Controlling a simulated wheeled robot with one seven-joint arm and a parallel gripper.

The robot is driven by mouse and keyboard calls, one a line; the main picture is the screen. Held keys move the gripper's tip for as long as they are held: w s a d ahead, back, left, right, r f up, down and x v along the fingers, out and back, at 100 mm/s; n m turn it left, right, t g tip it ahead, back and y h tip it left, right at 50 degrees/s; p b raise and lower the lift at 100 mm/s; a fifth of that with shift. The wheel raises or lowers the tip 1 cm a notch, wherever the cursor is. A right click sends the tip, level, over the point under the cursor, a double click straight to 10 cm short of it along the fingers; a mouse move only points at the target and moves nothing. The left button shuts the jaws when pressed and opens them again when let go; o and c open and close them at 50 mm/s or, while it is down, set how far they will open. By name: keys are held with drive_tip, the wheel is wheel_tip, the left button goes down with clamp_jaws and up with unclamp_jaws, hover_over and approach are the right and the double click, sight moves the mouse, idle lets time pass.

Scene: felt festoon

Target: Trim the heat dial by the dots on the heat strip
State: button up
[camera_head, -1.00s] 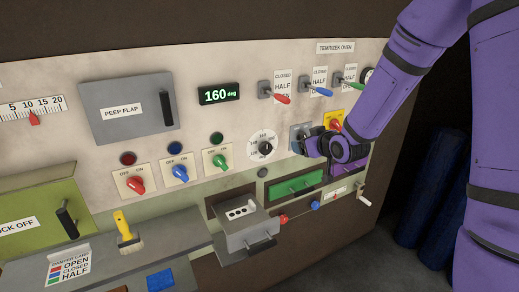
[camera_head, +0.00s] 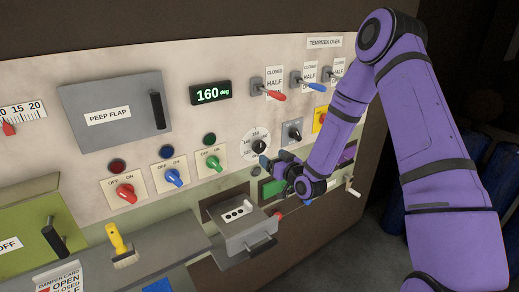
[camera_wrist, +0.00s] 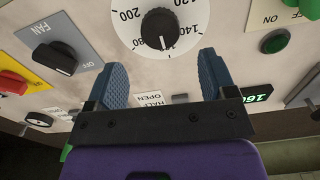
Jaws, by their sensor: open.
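The heat dial (camera_head: 258,146) is a black knob with a white pointer line on a round white numbered scale, set in the pale panel. In the wrist view the dial (camera_wrist: 160,29) is upside down, ahead of and between my fingertips, apart from them. My gripper (camera_head: 268,164) is open and empty just below and right of the dial; its blue fingers also show in the wrist view (camera_wrist: 162,66). The heat strip (camera_head: 238,213), a white label with several dark dots, lies on the grey box below; its dots are small. The green display (camera_head: 210,93) reads 160 deg.
A fan knob (camera_head: 292,133) sits right of the dial. Red, blue and green switches (camera_head: 174,178) lie left. Levers (camera_head: 273,95) stand above right. The grey box (camera_head: 250,237) juts out below; a yellow brush (camera_head: 119,240) stands on the ledge.

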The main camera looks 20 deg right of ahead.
sight(261, 148)
drive_tip(key=x, duration=0.8)
drive_tip(key=shift+w, duration=0.1)
drive_tip(key=shift+c, duration=0.3)
drive_tip(key=c, duration=0.9)
drive_tip(key=shift+o, duration=0.2)
drive_tip(key=shift+n, duration=0.3)
drive_tip(key=n, duration=0.5)
drive_tip(key=shift+n, duration=0.3)
drive_tip(key=n, duration=0.5)
drive_tip(key=shift+d+n, duration=0.1)
drive_tip(key=shift+n, duration=0.3)
